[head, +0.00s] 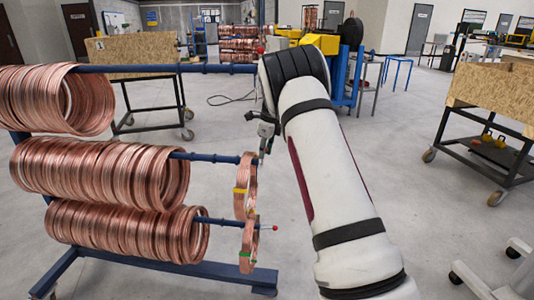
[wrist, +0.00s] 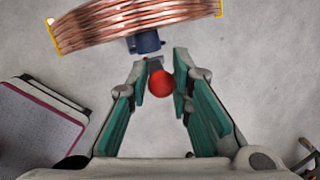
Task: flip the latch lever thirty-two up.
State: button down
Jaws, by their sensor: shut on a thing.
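A blue rack holds copper coils on three rods. In the wrist view the blue tip (wrist: 146,42) of one rod carries a latch lever with a red ball knob (wrist: 160,82). My gripper (wrist: 167,62) is closed around this lever, its green-padded fingers on either side of the knob. In the head view my gripper (head: 263,138) is at the end of the middle rod (head: 212,157) and hides that lever. A banded copper coil (head: 245,187) hangs near the rod's end, and it also shows in the wrist view (wrist: 135,17). I see no number on the lever.
The bottom rod ends in another red knob (head: 275,228), beside a small coil (head: 249,245). The top rod (head: 160,68) has a red knob (head: 261,50) close to my arm. A wooden-sided cart (head: 490,90) stands at right. The floor between is mostly clear.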

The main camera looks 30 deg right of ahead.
jog(key=shift+w+a+r+g+h+b, duration=0.15)
jog(key=shift+w+a+g+h+b, duration=0.1)
jog(key=shift+w+g+h+b, duration=0.45)
jog(key=shift+s, duration=0.25)
jog(key=c, duration=1.5)
grip_release()
jog(key=shift+o, duration=0.2)
notch_tip(320, 180, up, 12)
jog(key=s+a, duration=0.1)
jog(key=shift+s+a+f, duration=0.2)
jog(key=shift+s+a, duration=0.15)
jog(key=shift+s, duration=0.05)
